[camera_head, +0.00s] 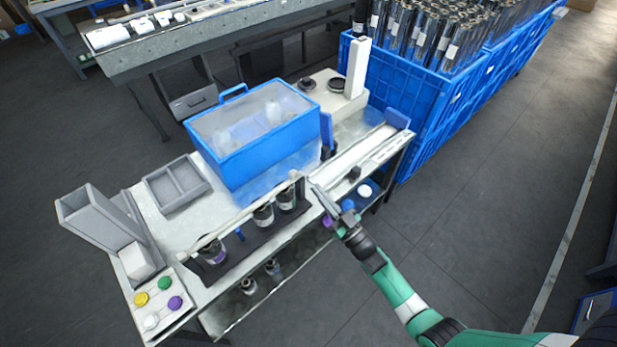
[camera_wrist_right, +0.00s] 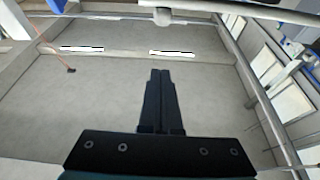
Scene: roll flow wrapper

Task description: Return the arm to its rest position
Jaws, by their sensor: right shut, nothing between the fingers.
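My right arm reaches in from the lower right in the head view. Its gripper (camera_head: 322,200) is at the front edge of the machine bench, near the end of the front roller bar. In the right wrist view the two dark fingers (camera_wrist_right: 159,98) lie side by side, shut with nothing between them. The fingers point at a plain pale surface with no object at their tips. I cannot tell whether the gripper touches the bench. My left gripper and left arm are not in the head view.
The wrapper bench (camera_head: 172,213) carries a blue-framed clear cover (camera_head: 262,150), a grey tray (camera_head: 178,200) and a panel of coloured buttons (camera_head: 165,283). Blue crates (camera_head: 415,105) of rolls stand at the back right.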

